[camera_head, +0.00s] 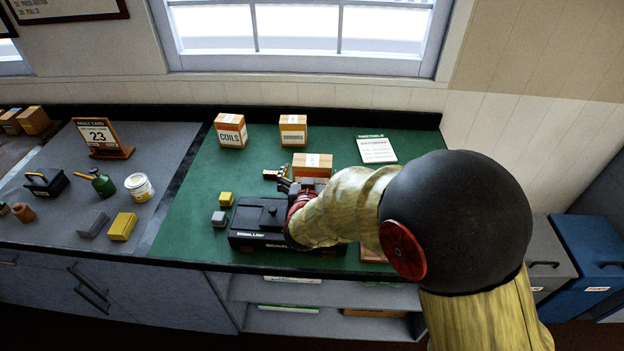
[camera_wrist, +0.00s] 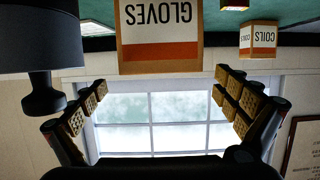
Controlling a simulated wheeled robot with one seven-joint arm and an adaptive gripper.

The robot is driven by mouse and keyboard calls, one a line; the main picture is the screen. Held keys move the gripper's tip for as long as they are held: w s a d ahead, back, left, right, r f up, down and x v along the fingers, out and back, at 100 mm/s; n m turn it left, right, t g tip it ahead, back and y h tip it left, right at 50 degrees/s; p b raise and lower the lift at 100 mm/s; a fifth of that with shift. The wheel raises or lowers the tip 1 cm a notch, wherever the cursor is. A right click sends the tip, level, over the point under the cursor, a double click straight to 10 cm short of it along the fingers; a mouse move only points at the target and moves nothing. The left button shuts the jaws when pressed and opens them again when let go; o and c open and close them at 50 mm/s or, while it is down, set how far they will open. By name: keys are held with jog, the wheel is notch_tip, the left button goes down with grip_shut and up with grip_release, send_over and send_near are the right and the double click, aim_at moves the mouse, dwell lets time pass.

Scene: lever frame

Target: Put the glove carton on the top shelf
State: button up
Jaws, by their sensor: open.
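The glove carton (camera_wrist: 160,35), brown with a white and orange label reading GLOVES, shows upside down at the top of the wrist view. A carton beyond my gripper in the head view (camera_head: 312,163) appears to be the same one, its lower part hidden by my arm. My gripper (camera_wrist: 160,82) is open and empty, its padded fingers spread wide. In the head view my gripper (camera_head: 284,182) is partly hidden by my wrist, close to the carton. Open shelves show under the green counter, the upper one (camera_head: 345,293) partly hidden by my arm.
A COILS carton (camera_head: 230,130) and another carton (camera_head: 293,130) stand at the back of the green mat.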

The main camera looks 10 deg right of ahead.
aim_at(312, 164)
jog(key=b+x, duration=0.2)
jog(key=x, duration=0.4)
jog(key=shift+w, duration=0.4)
jog(key=shift+c, duration=0.8)
jog(key=c, duration=1.5)
